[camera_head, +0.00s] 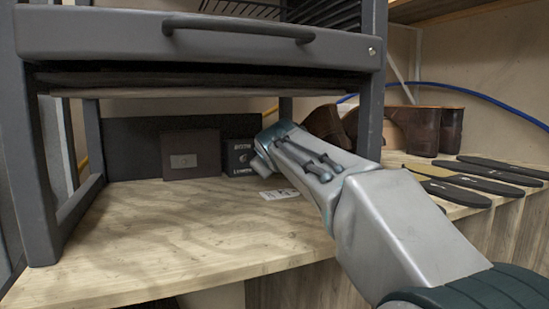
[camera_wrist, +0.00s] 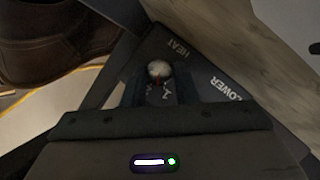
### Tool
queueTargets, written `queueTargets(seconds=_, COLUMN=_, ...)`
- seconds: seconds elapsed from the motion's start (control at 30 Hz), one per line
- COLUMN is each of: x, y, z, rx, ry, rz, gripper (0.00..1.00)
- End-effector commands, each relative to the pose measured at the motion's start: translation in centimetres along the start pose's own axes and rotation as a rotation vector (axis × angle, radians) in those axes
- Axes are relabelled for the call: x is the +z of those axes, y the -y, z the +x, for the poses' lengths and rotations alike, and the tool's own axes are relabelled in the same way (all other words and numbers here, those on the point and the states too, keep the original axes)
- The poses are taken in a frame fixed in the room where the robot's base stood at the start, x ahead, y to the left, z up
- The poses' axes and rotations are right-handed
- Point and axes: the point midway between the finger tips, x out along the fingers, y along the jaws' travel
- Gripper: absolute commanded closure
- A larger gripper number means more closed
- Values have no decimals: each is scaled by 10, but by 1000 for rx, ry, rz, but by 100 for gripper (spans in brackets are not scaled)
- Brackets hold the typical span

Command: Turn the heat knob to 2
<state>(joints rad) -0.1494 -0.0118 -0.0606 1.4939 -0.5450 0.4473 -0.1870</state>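White scale marks show below the knob, but I cannot read the numbers. My gripper (camera_wrist: 160,88) reaches over the panel from the bottom of the wrist view, with its dark fingers apart on either side of the knob. Whether they touch it is unclear. In the head view the arm reaches to the panel (camera_head: 240,157) under the machine, and its fingertips and the heat knob are hidden.
The machine's metal frame (camera_head: 225,42) with a drawer handle hangs above the wooden bench (camera_head: 190,232). A brown box (camera_head: 190,155) stands left of the panel. Brown shoes (camera_head: 415,130) and dark soles (camera_head: 470,178) lie to the right. A white card (camera_head: 279,194) lies near the arm.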

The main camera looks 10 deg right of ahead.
Motion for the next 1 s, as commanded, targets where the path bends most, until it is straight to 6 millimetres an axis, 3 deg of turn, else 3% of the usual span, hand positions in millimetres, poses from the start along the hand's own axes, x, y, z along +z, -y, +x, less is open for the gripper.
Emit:
queueTargets(seconds=0.27, x=-2, y=-3, z=-1, rx=-16, ry=3, rz=33, gripper=97)
queueTargets(seconds=1.0, x=0, y=-5, z=0, rx=-204, ry=30, rz=430, gripper=97)
